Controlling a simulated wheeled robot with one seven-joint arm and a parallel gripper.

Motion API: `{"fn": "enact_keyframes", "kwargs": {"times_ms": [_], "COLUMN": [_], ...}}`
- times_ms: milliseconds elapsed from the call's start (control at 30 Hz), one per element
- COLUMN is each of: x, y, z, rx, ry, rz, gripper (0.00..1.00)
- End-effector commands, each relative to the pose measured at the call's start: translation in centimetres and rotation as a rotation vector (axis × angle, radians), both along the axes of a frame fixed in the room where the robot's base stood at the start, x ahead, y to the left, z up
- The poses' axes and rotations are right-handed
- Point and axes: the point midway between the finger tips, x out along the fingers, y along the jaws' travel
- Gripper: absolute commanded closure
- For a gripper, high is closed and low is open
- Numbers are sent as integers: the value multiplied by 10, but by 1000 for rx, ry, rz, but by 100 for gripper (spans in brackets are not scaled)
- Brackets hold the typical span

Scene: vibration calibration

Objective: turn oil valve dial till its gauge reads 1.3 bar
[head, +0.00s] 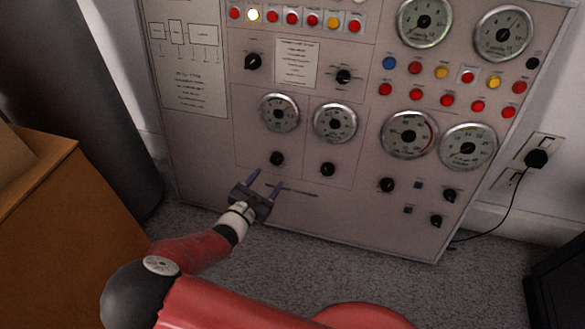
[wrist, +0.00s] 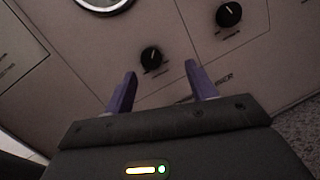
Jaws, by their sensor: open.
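The grey panel (head: 310,205) carries several black dials and round gauges. The labels are too small to read, so I cannot tell which is the oil valve dial. One black dial (head: 277,158) sits below a round gauge (head: 279,113). My gripper (head: 268,179) is open and empty, just below and in front of that dial. In the wrist view, this dial (wrist: 152,58) appears between and just beyond the purple fingertips (wrist: 160,70), apart from them. A second black dial (head: 328,168) is to its right, below another gauge (head: 335,123). Needle readings are not legible.
More gauges (head: 409,134) and dials (head: 387,185) are on the panel's right. Rows of coloured buttons and lamps (head: 292,18) run above. A brown box (head: 65,215) stands at left. A black plug (head: 536,158) with a cord is on the right wall.

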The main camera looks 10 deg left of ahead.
Motion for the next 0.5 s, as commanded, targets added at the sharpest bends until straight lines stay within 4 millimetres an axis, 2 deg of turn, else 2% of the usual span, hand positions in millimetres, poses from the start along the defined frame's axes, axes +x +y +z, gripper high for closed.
{"fn": "enact_keyframes", "kwargs": {"times_ms": [33, 100, 200, 500], "x": [-4, -6, -3, 42], "y": [11, 20, 23, 14], "z": [-6, -9, -11, -11], "rx": [-33, -59, -72, -71], "ry": [-14, -23, -29, -28], "rz": [41, 74, 89, 86], "gripper": [44, 44, 44, 44]}}
